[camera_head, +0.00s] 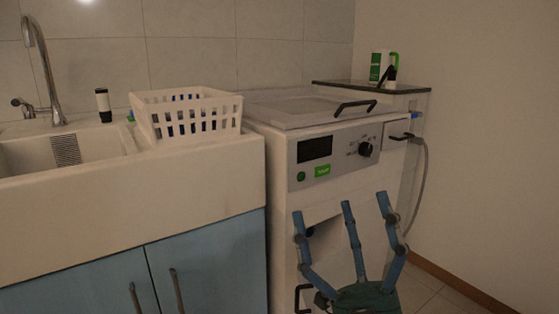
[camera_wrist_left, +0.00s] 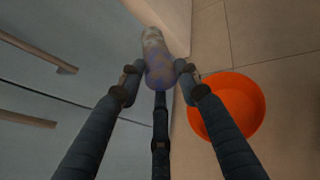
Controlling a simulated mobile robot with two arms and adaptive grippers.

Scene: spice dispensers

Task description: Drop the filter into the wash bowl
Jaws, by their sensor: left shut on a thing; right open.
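My left gripper (camera_wrist_left: 159,74) is shut on the filter (camera_wrist_left: 153,47), a cylinder with a pale grey end and a bluish-purple part between the fingers. An orange round bowl (camera_wrist_left: 235,106), which looks like the wash bowl, is on the tiled floor in the left wrist view. It lies to the right of the filter in that picture, partly behind a finger. The filter is apart from it. The head view shows neither the filter, the bowl nor my left gripper. My right gripper (camera_head: 342,208) is open and empty, its blue fingers spread in front of the white machine.
A white machine (camera_head: 283,214) with a display and knob stands beside a sink counter (camera_head: 180,180) with blue cabinet doors (camera_head: 215,262). A white basket (camera_head: 187,112) sits on the counter. The left wrist view shows cabinet handles (camera_wrist_left: 30,68) and bare floor (camera_wrist_left: 265,40) around the bowl.

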